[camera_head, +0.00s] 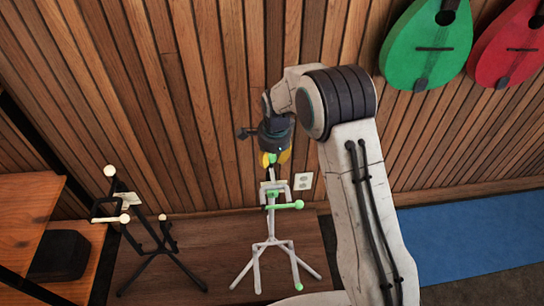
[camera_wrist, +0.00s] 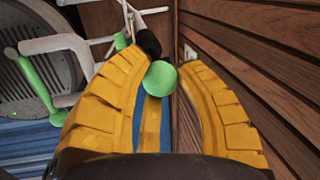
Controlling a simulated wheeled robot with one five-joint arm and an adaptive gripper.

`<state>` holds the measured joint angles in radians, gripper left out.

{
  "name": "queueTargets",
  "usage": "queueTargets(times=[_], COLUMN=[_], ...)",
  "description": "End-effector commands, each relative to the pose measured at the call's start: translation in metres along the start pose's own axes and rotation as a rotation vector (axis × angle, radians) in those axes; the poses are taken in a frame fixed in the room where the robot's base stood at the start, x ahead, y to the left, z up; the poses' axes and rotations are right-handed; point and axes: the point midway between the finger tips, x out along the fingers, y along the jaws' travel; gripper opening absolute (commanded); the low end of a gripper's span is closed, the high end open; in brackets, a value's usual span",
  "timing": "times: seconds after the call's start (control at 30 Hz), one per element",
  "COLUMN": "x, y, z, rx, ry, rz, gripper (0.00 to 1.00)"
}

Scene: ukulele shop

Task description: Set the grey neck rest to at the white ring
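A pale grey instrument stand (camera_head: 270,225) with green-tipped arms stands on the wooden floor against the slatted wall. My gripper (camera_head: 277,158) points down at its top, its two yellow fingers on either side of a green ball end. In the wrist view this green ball (camera_wrist: 160,78) lies between the fingertips of my gripper (camera_wrist: 162,72). Contact is not clear. The neck rest is partly hidden behind the fingers. I cannot make out a white ring.
A dark stand (camera_head: 152,240) with cream ball ends is to the left, beside a wooden shelf (camera_head: 25,205). A wall outlet (camera_head: 303,181) is just right of the grey stand. Green (camera_head: 427,42) and red (camera_head: 508,45) instruments hang at upper right, above a blue mat (camera_head: 470,240).

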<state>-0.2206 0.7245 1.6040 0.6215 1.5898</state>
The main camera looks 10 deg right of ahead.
Motion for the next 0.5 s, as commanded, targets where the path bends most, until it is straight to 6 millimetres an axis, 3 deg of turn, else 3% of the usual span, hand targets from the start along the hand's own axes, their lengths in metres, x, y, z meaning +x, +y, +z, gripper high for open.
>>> queueTargets(times=[0.23, 0.5], x=[0.0, -0.011], y=[-0.001, -0.004], z=[-0.001, -0.001], rx=[0.002, 0.003], ry=[0.0, 0.0], rz=[-0.003, -0.005], gripper=[0.01, 0.0])
